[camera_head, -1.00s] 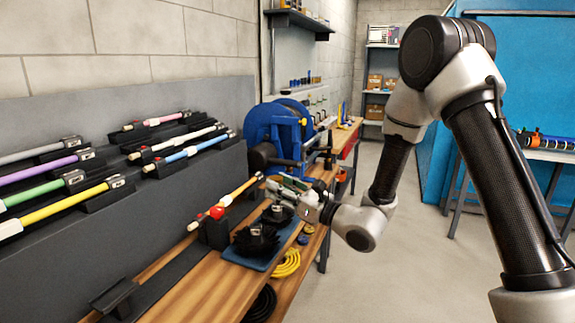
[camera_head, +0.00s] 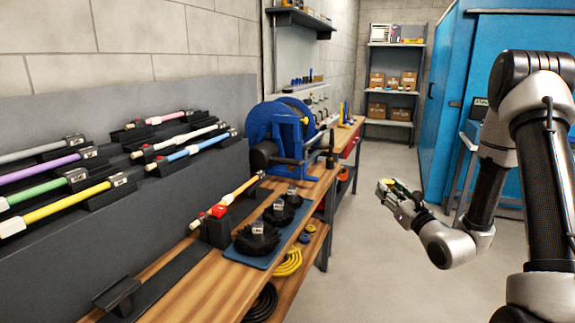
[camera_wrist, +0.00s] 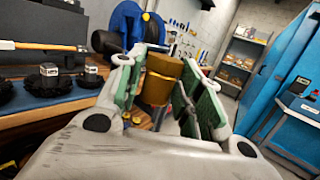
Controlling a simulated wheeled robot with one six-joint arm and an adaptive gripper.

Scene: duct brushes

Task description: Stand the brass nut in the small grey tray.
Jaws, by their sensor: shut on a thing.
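My gripper (camera_head: 398,190) is in the air over the floor, to the right of the wooden bench. In the wrist view it shows close up (camera_wrist: 163,85), with its green-padded fingers on both sides of a brass-coloured cylindrical piece (camera_wrist: 160,80), which I take to be the brass nut. The fingers are shut on it and it looks roughly upright, a little tilted. I cannot make out the small grey tray in either view.
The wooden bench (camera_head: 190,292) holds black brushes on a blue mat (camera_head: 262,262), a rod on a stand and a blue reel (camera_head: 280,135). Coloured rods lie on the grey rack at left. A blue cabinet (camera_head: 520,90) and shelves (camera_head: 391,92) stand behind. Floor between is clear.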

